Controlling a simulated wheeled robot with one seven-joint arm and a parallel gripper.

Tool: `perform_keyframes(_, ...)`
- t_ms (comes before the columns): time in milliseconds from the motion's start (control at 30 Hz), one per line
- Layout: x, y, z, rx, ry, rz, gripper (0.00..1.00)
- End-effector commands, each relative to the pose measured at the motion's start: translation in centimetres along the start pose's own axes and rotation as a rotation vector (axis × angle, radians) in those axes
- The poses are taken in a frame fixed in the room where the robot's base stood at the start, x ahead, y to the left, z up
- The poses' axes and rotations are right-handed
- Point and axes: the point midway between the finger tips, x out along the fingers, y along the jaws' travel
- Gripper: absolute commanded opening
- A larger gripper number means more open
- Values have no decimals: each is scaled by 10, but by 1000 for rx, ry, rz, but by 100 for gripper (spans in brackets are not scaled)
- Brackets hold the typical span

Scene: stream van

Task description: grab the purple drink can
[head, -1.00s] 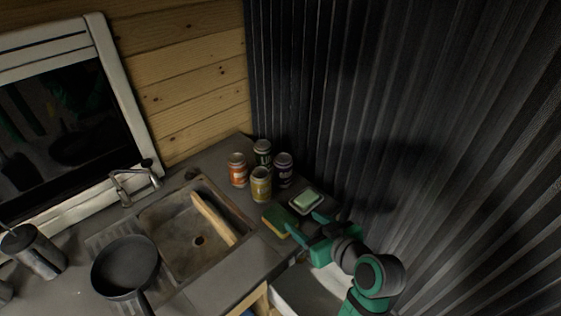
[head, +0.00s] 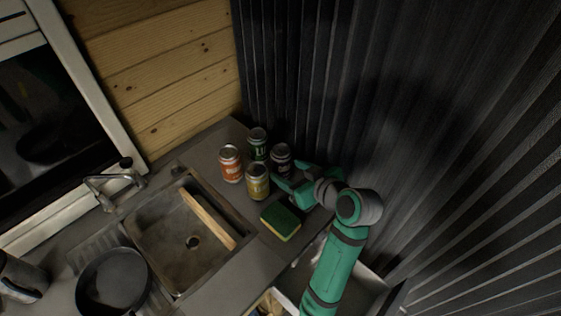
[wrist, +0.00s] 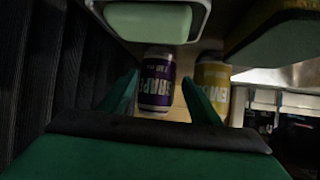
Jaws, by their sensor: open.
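The purple drink can (head: 280,157) stands on the counter at the right of a cluster of cans, close to the dark corrugated wall. In the wrist view the purple can (wrist: 157,82) with a grape label lies between and beyond my open fingers. My gripper (head: 288,180) is open and empty, just in front of the purple can; it also shows in the wrist view (wrist: 160,98). I cannot tell whether a finger touches the can. The can's lower part is hidden by my gripper in the head view.
A yellow can (head: 257,181) stands close to my gripper's left. An orange can (head: 230,163) and a green can (head: 257,143) stand behind. A sponge (head: 281,221) lies in front. A soap dish with green soap (wrist: 150,22) is close to my gripper. The sink (head: 165,240) is at left.

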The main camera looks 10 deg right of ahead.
Motion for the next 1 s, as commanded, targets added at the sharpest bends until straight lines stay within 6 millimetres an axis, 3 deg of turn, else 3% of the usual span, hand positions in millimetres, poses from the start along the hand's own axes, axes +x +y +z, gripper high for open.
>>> perform_keyframes(400, 46, 3, -4, 0, -1, -1, 57)
perform_keyframes(733, 55, 1, -5, -3, 1, -2, 57)
perform_keyframes(767, 55, 1, -5, -3, 1, -3, 55)
perform_keyframes(933, 56, 0, -5, -4, 1, -4, 15)
perform_keyframes(1000, 55, 1, -5, -4, 2, -3, 15)
